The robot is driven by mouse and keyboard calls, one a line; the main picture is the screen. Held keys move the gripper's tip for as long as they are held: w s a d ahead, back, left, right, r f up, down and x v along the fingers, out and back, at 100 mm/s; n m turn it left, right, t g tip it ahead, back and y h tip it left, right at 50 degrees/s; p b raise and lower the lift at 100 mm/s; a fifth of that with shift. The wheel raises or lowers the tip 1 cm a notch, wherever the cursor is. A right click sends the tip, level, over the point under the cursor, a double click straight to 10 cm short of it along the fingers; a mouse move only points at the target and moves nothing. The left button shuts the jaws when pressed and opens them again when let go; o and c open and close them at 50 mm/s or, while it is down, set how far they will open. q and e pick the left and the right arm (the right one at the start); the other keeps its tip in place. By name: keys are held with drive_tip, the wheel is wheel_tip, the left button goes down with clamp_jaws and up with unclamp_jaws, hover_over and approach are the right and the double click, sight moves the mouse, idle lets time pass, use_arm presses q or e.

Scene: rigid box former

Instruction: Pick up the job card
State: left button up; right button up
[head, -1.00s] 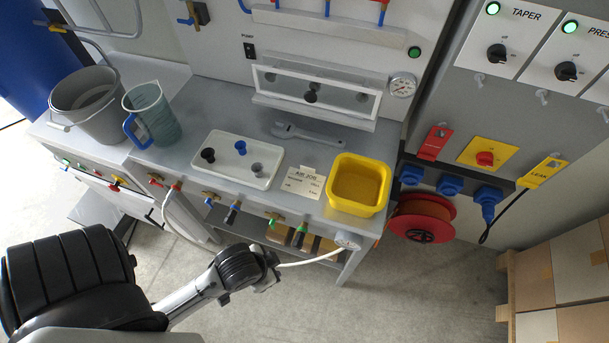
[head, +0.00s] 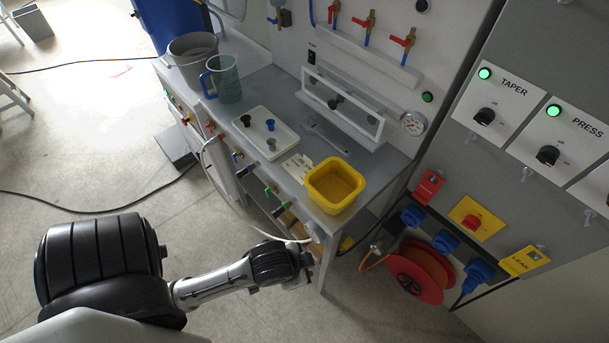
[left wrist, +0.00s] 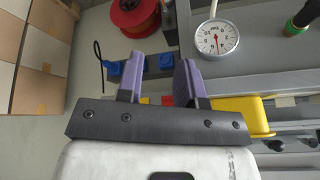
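The job card (head: 297,168) is a small cream card with print. In the head view it lies flat on the grey worktop between the white tray and the yellow bin (head: 336,186). My left arm comes in low in front of the bench. Its gripper is barely distinguishable at the arm's end in the head view. In the left wrist view my left gripper (left wrist: 159,78) has its two purple fingers apart, with nothing between them. The yellow bin (left wrist: 240,108) shows beside the right finger there. I cannot make out the card for certain in that view. My right gripper is not in view.
A white tray (head: 265,133) with knobs, a wrench (head: 327,138), a jug (head: 222,80) and a bucket (head: 193,58) stand on the worktop. A red reel (head: 418,272) hangs right of the bench.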

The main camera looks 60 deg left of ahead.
use_arm(q)
drive_tip(key=w+a+r+m+t+y+p, duration=0.1)
drive_tip(key=w+a+r+m+p, duration=0.1)
drive_tip(key=w+a+r+p, duration=0.4)
drive_tip(key=w+a+r+m+t+y+p, duration=0.1)
drive_tip(key=w+a+r+m+y+p, duration=0.3)
drive_tip(key=w+r, duration=0.7)
drive_tip(key=w+a+r+g+h+p, duration=0.1)
drive_tip(key=w+a+r+g+p, duration=0.15)
drive_tip(key=a, duration=0.85)
drive_tip(key=m+g+h, duration=0.4)
drive_tip(key=m+g, duration=0.1)
drive_tip(key=m, duration=0.2)
hover_over(304, 155)
wheel_tip(304, 155, down, 3)
drive_tip(key=shift+t, duration=0.25)
wheel_tip(304, 155, down, 13)
drive_tip(key=shift+f+b, duration=0.2)
drive_tip(key=shift+b, duration=0.45)
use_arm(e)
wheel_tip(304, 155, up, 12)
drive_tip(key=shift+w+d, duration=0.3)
use_arm(q)
drive_tip(key=shift+c, duration=0.4)
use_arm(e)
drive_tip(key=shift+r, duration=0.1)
use_arm(q)
clamp_jaws()
